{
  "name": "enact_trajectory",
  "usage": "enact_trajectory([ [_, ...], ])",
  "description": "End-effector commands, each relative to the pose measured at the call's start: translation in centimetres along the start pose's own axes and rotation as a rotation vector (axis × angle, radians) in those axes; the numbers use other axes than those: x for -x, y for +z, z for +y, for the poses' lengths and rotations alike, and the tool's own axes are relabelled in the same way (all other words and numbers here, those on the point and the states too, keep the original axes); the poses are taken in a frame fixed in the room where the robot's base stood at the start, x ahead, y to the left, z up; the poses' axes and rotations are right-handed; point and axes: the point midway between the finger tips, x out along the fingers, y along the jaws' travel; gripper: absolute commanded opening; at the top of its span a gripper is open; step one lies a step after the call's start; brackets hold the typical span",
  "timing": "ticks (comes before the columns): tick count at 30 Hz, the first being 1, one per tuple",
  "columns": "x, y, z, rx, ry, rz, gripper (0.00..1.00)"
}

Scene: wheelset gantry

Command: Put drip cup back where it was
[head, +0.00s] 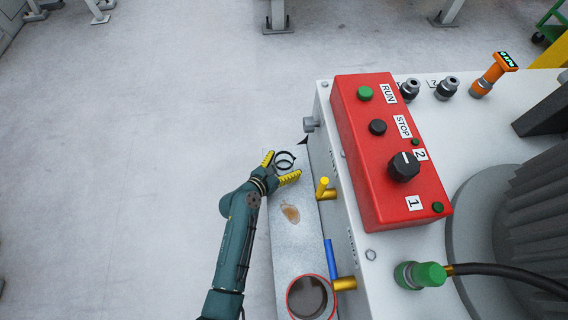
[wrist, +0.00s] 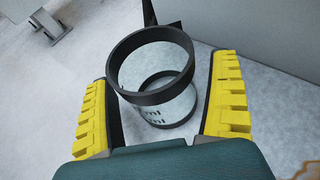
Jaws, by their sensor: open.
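A clear cup with a black rim and black base band (head: 285,161), which I take to be the drip cup, stands on the grey ledge (head: 283,247) beside the machine. In the wrist view the cup (wrist: 156,97) shows "ml" marks and looks empty. My gripper (head: 283,165) is open, with one yellow finger on each side of the cup. In the wrist view the gripper (wrist: 163,80) shows a gap at the right finger; whether the left finger touches the cup is unclear.
A brown stain (head: 290,213) lies on the ledge. A red-rimmed round container (head: 307,297) is at its near end. A yellow-handled valve (head: 325,188) and a blue-handled valve (head: 331,262) stick out from the machine's side. A red control box (head: 389,150) sits on top. Floor to the left is clear.

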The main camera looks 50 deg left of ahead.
Motion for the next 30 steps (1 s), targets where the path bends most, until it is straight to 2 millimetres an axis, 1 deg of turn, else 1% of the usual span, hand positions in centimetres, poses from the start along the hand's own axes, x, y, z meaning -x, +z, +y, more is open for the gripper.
enact_trajectory([
  [2,1.2,0.3,0.1,0.001,0.002,0.002,0.91],
  [5,3.5,0.6,0.1,0.003,0.003,0.001,0.91],
  [9,7.2,0.6,0.1,0.003,0.004,0.002,0.91],
  [12,9.5,0.6,0.1,0.002,0.003,0.000,0.91],
  [15,11.1,0.4,0.1,0.002,0.002,0.000,0.91],
  [19,12.0,0.2,0.0,-0.001,0.000,0.000,0.91],
  [27,12.0,0.1,0.0,-0.001,0.000,-0.003,0.91],
  [29,11.8,1.1,0.0,0.007,0.004,-0.027,0.91],
  [30,11.4,2.6,0.1,0.022,0.009,-0.064,0.91],
])
